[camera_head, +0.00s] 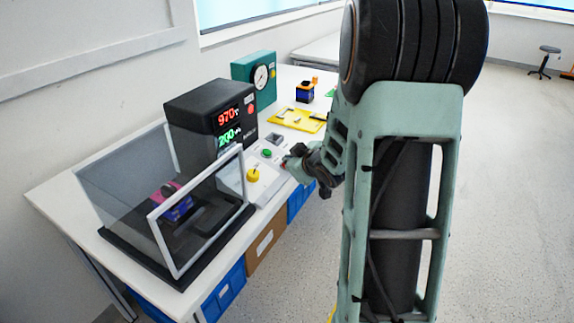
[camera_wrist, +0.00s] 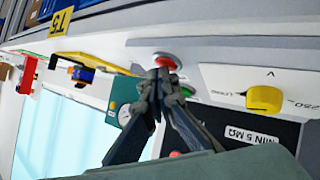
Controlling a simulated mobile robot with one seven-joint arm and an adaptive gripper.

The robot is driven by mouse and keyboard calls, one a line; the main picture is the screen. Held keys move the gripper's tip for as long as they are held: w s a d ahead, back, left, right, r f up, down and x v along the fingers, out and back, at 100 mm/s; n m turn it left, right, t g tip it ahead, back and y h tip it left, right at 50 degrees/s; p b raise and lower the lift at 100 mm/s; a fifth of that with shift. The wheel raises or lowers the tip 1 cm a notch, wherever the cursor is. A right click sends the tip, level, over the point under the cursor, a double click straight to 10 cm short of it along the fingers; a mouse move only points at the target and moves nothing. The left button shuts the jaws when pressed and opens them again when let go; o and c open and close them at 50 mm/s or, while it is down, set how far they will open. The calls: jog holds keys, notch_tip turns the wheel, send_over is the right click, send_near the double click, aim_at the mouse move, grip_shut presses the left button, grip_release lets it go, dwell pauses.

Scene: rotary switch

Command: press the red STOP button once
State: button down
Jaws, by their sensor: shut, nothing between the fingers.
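The red STOP button (camera_wrist: 165,60) shows in the wrist view as a red cap in a pale ring on the light control panel (camera_wrist: 150,46). My gripper (camera_wrist: 162,76) is shut and empty. Its fingertips are right at the button and cover part of its cap; whether they touch or press it I cannot tell. In the head view my gripper (camera_head: 290,161) is at the panel's right edge, and only a trace of red shows beside its tip.
A yellow knob (camera_head: 253,175) and a green button (camera_head: 267,153) sit on the same panel. The black-topped meter (camera_head: 212,103) with lit digits stands behind it. A clear-walled enclosure (camera_head: 160,205) is at left.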

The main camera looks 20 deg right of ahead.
dwell(0.3)
jog(key=shift+s+d+r+p, duration=0.15)
jog(key=shift+s+r+p, duration=0.05)
jog(key=shift+r+p, duration=0.6)
jog(key=r+p, duration=0.3)
jog(key=s+d+r+p, duration=0.1)
jog(key=p, duration=0.1)
jog(key=shift+s+r, duration=0.1)
jog(key=shift+r, duration=0.25)
dwell(0.5)
